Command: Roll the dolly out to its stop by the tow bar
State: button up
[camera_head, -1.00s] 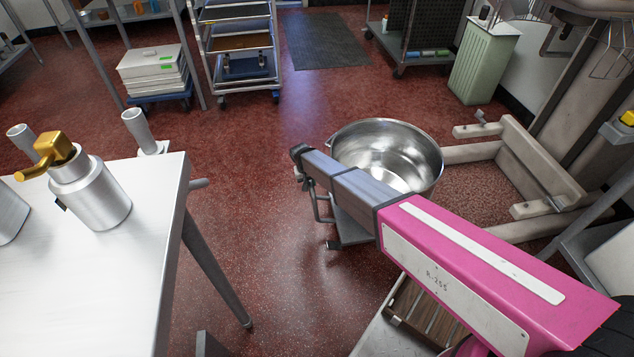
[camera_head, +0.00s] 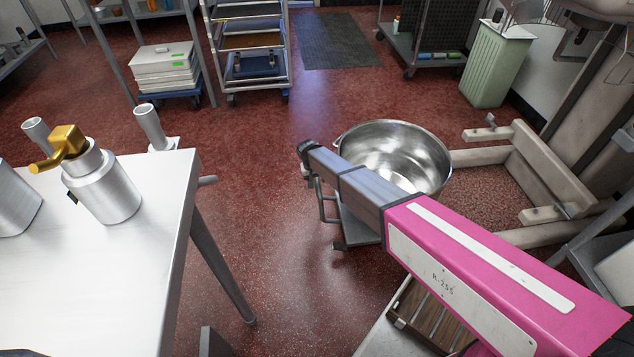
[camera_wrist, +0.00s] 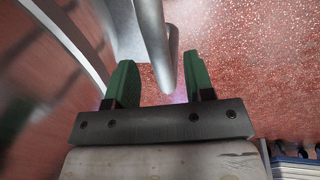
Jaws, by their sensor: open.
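The dolly (camera_head: 360,228) stands low on the red floor, with a large shiny steel bowl (camera_head: 410,150) on it. My arm crosses in front and hides part of both. The grey tow bar (camera_head: 321,205) shows as an upright loop at the dolly's near left side. In the wrist view, my gripper (camera_wrist: 158,62) has two green fingers spread apart. The grey tow bar (camera_wrist: 153,40) appears in the gap between them, touching neither finger visibly. How deep it sits between them I cannot tell. The bowl's curved side (camera_wrist: 40,80) fills the left of the wrist view.
A steel table (camera_head: 130,270) with a gold-topped pump bottle (camera_head: 105,190) stands at left. A beige mixer base (camera_head: 550,175) lies right of the bowl. Open red floor lies beyond, toward a rack (camera_head: 250,60), a dark mat (camera_head: 338,42) and a green bin (camera_head: 493,68).

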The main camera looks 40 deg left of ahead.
notch_tip(320, 180, up, 9)
jog(key=s+a, duration=0.1)
jog(key=shift+s, duration=0.2)
dwell(0.5)
